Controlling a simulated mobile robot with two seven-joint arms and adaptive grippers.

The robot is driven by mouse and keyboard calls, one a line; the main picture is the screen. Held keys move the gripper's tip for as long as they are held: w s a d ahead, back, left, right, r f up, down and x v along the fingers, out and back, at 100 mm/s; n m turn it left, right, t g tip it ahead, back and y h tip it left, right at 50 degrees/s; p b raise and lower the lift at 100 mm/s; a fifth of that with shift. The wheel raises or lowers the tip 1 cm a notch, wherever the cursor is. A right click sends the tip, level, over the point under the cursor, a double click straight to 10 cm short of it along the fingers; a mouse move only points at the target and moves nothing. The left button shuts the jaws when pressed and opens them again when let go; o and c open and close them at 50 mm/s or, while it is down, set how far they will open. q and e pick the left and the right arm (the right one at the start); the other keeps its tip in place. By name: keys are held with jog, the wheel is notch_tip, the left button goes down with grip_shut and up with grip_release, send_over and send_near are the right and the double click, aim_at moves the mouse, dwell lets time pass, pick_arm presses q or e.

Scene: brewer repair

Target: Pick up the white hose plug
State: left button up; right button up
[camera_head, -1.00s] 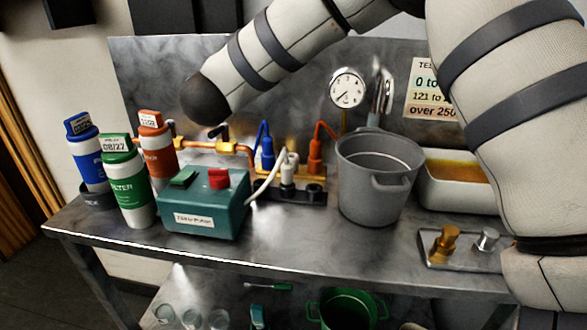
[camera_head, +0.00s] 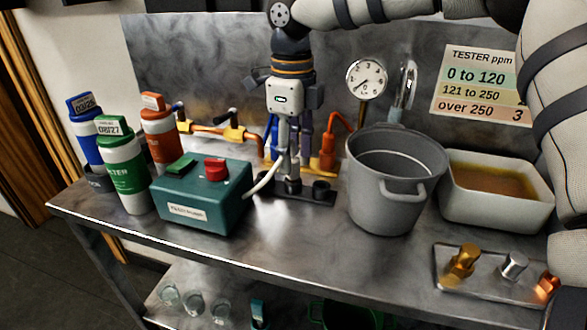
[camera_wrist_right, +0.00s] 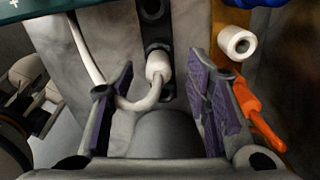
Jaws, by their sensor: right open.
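The white hose plug (camera_wrist_right: 157,66) sits upright in a dark holder strip (camera_wrist_right: 158,30) in the right wrist view. Its white hose (camera_wrist_right: 82,45) loops beneath it to the left and up to the teal box. My right gripper (camera_wrist_right: 162,102) is open, with a purple-padded finger on each side of the plug's line and the plug slightly beyond the fingertips. In the head view my right gripper (camera_head: 291,168) points down over the holder and hides most of the plug; the hose (camera_head: 264,180) shows left of it. My left gripper is not in view.
The teal box (camera_head: 203,198) stands close on the left, the grey pot (camera_head: 388,190) close on the right. A white open-ended fitting (camera_wrist_right: 237,42) is nearby. Bare bench lies in front.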

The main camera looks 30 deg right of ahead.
aim_at(293, 174)
notch_tip(293, 174, down, 4)
jog(key=shift+r, duration=0.25)
grip_shut()
